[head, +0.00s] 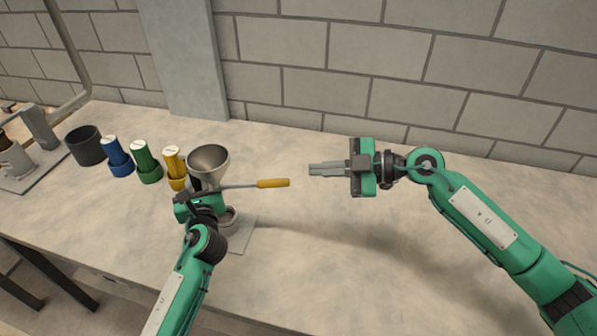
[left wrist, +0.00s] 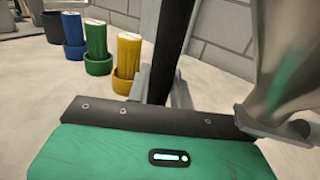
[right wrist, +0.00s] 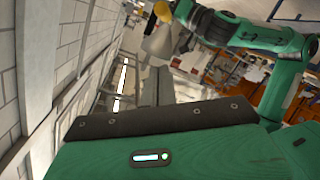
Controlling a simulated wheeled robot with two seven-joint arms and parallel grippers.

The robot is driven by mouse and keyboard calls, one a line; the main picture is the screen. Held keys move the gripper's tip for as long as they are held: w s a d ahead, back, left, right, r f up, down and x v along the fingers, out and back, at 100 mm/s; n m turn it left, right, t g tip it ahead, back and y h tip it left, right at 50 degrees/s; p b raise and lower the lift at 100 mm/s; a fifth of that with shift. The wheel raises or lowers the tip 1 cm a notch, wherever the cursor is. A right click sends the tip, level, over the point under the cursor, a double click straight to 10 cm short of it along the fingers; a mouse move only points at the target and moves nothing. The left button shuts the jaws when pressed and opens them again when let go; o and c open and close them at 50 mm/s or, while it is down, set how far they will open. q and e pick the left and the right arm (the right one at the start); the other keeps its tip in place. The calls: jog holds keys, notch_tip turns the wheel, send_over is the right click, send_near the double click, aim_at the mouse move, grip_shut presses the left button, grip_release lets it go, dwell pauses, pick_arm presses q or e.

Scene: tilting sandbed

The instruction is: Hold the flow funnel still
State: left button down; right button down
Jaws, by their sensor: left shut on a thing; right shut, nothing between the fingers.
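The flow funnel (head: 210,161) is a grey metal cone, wide mouth up, on a stand at the left of the bench. It also shows at the right of the left wrist view (left wrist: 287,85) and, small, in the right wrist view (right wrist: 160,42). A thin rod with a yellow handle (head: 272,183) points right from beside the funnel. My left gripper (head: 197,193) is just in front of the funnel, shut on its assembly, seemingly at the dark upright post (left wrist: 163,45); the exact contact is partly hidden. My right gripper (head: 312,169) is shut and empty, right of the yellow handle, apart from it.
Blue (head: 118,157), green (head: 146,162) and yellow (head: 174,165) cylinders stand in matching holders left of the funnel. A dark pot (head: 86,145) is further left. A light base plate (head: 240,237) lies below the funnel. A block wall closes the back; the bench's middle is clear.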

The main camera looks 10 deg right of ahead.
jog(key=shift+v, duration=1.05)
jog(key=shift+w, duration=0.1)
pick_arm(q)
jog(key=c, duration=1.1)
grip_release()
jog(key=shift+c, duration=0.2)
